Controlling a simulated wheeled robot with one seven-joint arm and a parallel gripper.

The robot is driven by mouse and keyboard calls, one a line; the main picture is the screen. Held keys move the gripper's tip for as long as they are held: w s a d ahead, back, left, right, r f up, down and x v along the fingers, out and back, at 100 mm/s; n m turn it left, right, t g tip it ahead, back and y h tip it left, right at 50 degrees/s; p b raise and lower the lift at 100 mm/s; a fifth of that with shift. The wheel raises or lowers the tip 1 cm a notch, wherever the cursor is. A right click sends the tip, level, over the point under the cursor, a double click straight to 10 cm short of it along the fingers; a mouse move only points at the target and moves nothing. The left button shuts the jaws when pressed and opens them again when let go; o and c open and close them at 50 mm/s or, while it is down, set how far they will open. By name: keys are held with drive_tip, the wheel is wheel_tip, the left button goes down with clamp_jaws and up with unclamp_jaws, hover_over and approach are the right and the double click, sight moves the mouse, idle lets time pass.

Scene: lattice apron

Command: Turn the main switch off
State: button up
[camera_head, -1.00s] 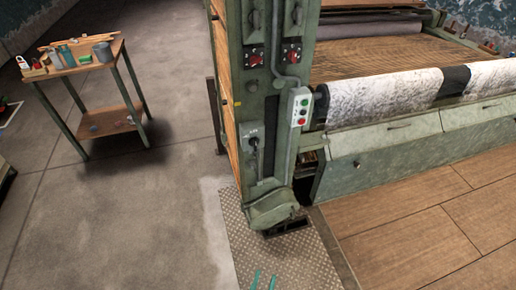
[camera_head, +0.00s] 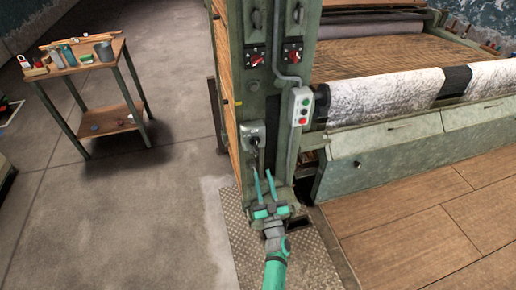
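A grey switch box (camera_head: 251,128) with a dark handle (camera_head: 255,144) pointing down is mounted low on the green machine column (camera_head: 268,105). Two red rotary switches on black plates, one on the left (camera_head: 256,58) and one on the right (camera_head: 292,54), sit higher on the column. I cannot read any label that tells which is the main switch. My gripper (camera_head: 263,173) is open and empty, with its green fingers pointing up the column. In the picture its tips are just below the grey box's handle; I cannot tell whether they touch it.
A tread plate (camera_head: 236,225) lies at the column's foot. A tool cart (camera_head: 120,62) stands at left; the floor between is clear.

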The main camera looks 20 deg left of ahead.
sight(257, 144)
drive_tip(key=shift+n+g+y, duration=0.4)
drive_tip(key=shift+n+y, duration=0.1)
drive_tip(key=x, duration=0.8)
drive_tip(key=d+x, duration=0.1)
drive_tip(key=x, duration=0.4)
drive_tip(key=shift+w, duration=0.35)
clamp_jaws()
